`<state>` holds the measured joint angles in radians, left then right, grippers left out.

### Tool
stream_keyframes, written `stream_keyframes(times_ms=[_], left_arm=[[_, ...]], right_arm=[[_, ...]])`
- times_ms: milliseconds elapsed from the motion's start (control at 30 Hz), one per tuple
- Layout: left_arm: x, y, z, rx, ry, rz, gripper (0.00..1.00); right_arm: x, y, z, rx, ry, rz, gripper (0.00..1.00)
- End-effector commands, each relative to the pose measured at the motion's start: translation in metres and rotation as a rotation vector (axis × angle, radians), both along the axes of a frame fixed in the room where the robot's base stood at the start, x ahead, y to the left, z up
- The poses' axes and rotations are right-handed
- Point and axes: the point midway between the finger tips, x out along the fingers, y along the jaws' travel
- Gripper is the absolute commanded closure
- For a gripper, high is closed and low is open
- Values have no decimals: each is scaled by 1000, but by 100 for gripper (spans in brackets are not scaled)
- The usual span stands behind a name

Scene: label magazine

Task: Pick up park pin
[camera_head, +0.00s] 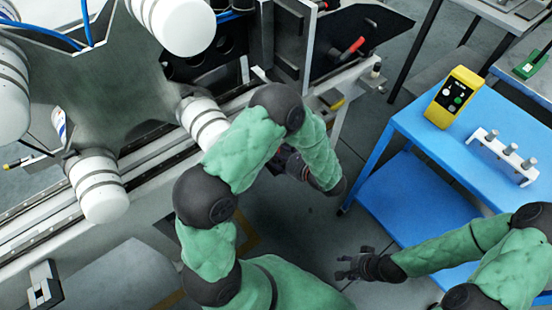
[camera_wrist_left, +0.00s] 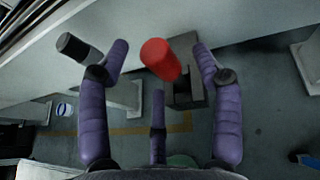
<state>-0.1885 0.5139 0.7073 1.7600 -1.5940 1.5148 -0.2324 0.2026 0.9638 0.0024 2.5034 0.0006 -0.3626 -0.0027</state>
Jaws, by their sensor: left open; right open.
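A red cylinder (camera_wrist_left: 160,58), likely the park pin's knob, stands out from the pale machine side in the left wrist view. It appears between the spread fingers of my left gripper (camera_wrist_left: 160,76); I see no contact. In the head view my left gripper (camera_head: 291,165) is a dark shape by the machine's edge, partly hidden by my arm, and the red cylinder cannot be made out there. My right gripper (camera_head: 345,267) is open and empty above the floor, left of the blue table.
A dark-grey cylinder (camera_wrist_left: 78,48) sits left of the red one. A red-handled part (camera_head: 350,47) lies on the machine's dark plate. The blue table (camera_head: 400,118) holds a yellow device (camera_head: 453,97) and a white rack (camera_head: 505,157) with three grey posts.

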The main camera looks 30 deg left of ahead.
Motion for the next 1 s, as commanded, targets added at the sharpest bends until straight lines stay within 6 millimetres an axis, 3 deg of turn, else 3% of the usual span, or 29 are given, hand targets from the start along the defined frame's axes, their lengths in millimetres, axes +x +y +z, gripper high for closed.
stream_keyframes(times_ms=[167, 433, 667, 1000], left_arm=[[4, 16, -8, -1, -1, 2, 35], [4, 18, -7, 0, -1, 0, 35], [4, 18, -7, 0, 0, 0, 98], [4, 18, -7, 0, 1, 1, 99]], right_arm=[[0, 0, -9, 0, 0, 0, 51], [0, 0, -8, 0, 0, 0, 51], [0, 0, -8, 0, 0, 0, 51], [0, 0, -8, 0, 0, 0, 51]])
